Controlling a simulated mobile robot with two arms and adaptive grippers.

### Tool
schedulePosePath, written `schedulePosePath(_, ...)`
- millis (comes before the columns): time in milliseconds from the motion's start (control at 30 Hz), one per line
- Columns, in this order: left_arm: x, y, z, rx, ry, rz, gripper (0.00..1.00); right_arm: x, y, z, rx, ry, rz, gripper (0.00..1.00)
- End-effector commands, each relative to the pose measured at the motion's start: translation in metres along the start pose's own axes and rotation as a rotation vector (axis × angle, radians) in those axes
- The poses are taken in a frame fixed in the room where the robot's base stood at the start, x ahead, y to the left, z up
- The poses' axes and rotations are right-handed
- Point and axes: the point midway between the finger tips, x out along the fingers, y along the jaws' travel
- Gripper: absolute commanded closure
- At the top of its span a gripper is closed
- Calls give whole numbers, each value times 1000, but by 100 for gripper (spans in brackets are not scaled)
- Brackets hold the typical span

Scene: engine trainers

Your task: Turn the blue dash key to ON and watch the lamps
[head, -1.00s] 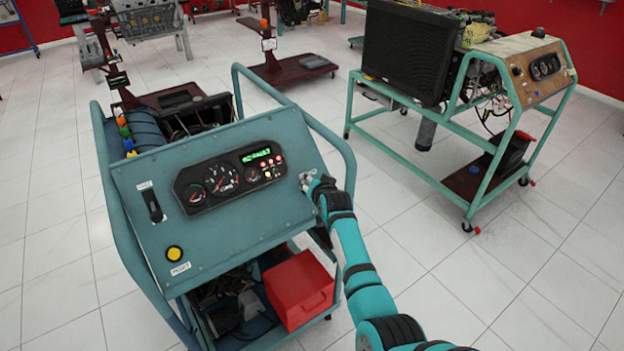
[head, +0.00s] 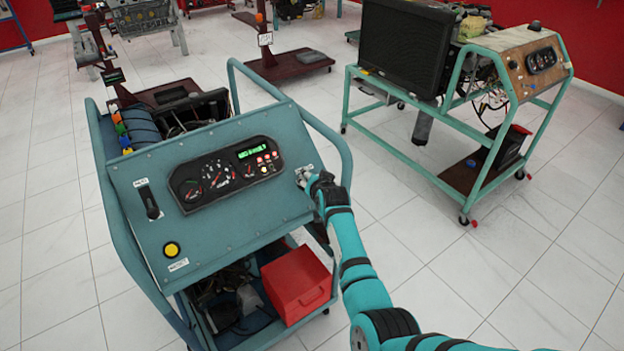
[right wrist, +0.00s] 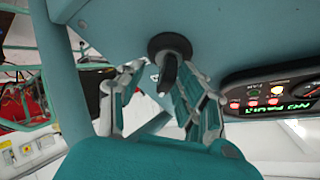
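The blue dash panel (head: 225,221) is a sloped teal console on a wheeled frame in the middle of the head view. Its gauge cluster (head: 225,172) has a lit green text display and several lit red and amber lamps (head: 268,160); they also show at the right of the right wrist view (right wrist: 262,98). The key (right wrist: 168,72) is a dark grip on a round black base. My right gripper (head: 311,181) is at the panel's right edge, its fingers closed in on both sides of the key. The gripper hides the key in the head view. My left gripper is not visible.
A black lever (head: 148,202) and a yellow button (head: 172,249) are on the panel's left side. A red box (head: 297,284) sits on the shelf below. Another engine trainer (head: 465,85) stands at right, with clear tiled floor between.

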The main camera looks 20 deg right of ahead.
Motion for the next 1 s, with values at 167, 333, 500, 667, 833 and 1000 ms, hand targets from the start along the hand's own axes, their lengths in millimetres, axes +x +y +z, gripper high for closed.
schedulePosePath(167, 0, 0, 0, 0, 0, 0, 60, 0, -1, -1, 0, 1, -2, 65)
schedulePosePath(333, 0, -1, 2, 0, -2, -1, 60, -1, -4, -3, 1, 3, -4, 65)
schedulePosePath(500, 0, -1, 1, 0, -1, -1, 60, -12, -14, -20, 1, 6, -6, 65)
schedulePosePath(667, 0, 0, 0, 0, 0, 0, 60, -27, -29, -45, 1, 5, -5, 65)
schedulePosePath(833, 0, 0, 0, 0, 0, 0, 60, -40, -41, -65, 1, 4, -2, 65)
schedulePosePath(1000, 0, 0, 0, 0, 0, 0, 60, -46, -46, -75, 1, 1, -1, 65)
